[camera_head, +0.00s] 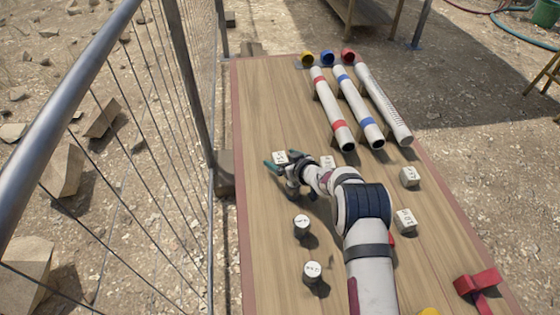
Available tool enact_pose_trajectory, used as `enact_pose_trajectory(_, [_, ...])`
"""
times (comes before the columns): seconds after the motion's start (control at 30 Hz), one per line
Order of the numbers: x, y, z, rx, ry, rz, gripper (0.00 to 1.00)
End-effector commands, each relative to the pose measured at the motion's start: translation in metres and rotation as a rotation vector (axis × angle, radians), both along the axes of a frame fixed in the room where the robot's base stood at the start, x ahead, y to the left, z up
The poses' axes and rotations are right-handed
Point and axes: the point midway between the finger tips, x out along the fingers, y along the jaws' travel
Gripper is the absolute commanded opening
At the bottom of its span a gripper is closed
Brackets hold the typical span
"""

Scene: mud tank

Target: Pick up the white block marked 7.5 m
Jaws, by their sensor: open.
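White blocks with dark markings stand on the wooden table. One white block (280,157) is just beyond my gripper (281,171), its lower part hidden by the fingers; its marking is too small to read surely. A second block (327,161) is partly hidden behind my arm. A third (409,177) stands at right, and a fourth (405,219), whose marking looks like 10, stands closer to me. I cannot tell which is marked 7.5 m. My gripper has teal fingers, is open and holds nothing visible; whether it touches the near block is unclear.
Two round white-topped pieces (302,227) (313,271) stand left of my arm. Three white tubes (331,109) lie at the back, with coloured caps (327,57) beyond. A red piece (477,282) is at front right. A metal railing (75,85) runs along the left.

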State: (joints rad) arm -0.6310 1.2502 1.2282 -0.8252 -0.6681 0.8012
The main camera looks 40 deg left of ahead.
Motion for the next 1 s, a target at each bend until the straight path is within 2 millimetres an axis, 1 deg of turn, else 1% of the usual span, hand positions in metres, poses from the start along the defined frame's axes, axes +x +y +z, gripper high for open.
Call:
enact_pose_trajectory(0.17, [0.0001,0.0,-0.0001,0.0,0.0,0.0,1.0])
enact_pose_trajectory(0.2, [0.0001,0.0,-0.0001,0.0,0.001,0.0,0.93])
enact_pose_trajectory(0.27, [0.0002,-0.0001,-0.0001,0.0,0.0,0.0,0.82])
enact_pose_trajectory(0.4, [0.0001,-0.0002,0.0001,0.0,0.0,0.0,0.57])
enact_pose_trajectory(0.67, [0.0,-0.0004,0.0,-0.001,0.001,0.0,0.1])
enact_pose_trajectory(0.7, [0.0,-0.0004,0.0,-0.001,0.001,0.0,0.03])
enact_pose_trajectory(0.73, [0.0,-0.0004,0.0,-0.001,0.001,0.0,0.0])
enact_pose_trajectory(1.0, [0.0002,-0.0003,0.0018,0.0,0.0,-0.001,0.0])
